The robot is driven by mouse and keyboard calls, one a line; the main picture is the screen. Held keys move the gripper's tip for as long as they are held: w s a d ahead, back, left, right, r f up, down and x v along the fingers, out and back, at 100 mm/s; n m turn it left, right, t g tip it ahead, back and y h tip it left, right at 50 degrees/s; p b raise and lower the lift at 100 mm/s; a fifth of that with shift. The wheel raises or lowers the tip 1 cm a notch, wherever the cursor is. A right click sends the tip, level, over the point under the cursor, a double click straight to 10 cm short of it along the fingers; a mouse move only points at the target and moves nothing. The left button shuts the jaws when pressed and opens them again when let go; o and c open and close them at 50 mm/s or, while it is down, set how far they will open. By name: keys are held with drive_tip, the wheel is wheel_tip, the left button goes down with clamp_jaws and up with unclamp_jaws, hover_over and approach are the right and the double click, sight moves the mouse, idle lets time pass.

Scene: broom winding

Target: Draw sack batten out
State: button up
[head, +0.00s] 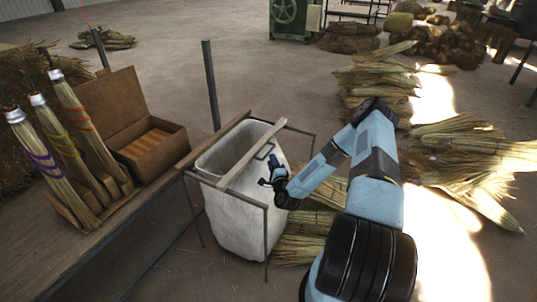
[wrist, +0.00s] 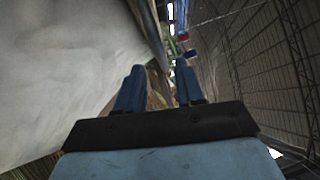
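The sack batten (head: 252,156) is a pale wooden bar lying across the mouth of the white sack (head: 232,215). A dark loop handle (head: 264,151) is on its right side. The sack hangs in a thin metal frame (head: 234,194). My gripper (head: 273,160) is at the right side of the sack, just below the handle; I cannot tell if they touch. In the wrist view my gripper (wrist: 160,84) has its two blue fingers apart, with no held object visible between them. The pale sack wall (wrist: 60,75) fills the left there.
A bench (head: 95,240) on the left holds several upright brooms (head: 62,140) and an open cardboard box (head: 115,110). A dark post (head: 211,85) stands behind the sack. Straw bundles (head: 375,90) lie on the floor to the right. The floor behind the sack is mostly clear.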

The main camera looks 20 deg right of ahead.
sight(269, 152)
drive_tip(key=shift+w+r, duration=0.25)
drive_tip(key=shift+w, duration=1.3)
drive_tip(key=shift+w+r, duration=0.2)
drive_tip(key=shift+w, duration=1.35)
drive_tip(key=shift+c, duration=0.2)
clamp_jaws()
drive_tip(key=shift+s, duration=0.1)
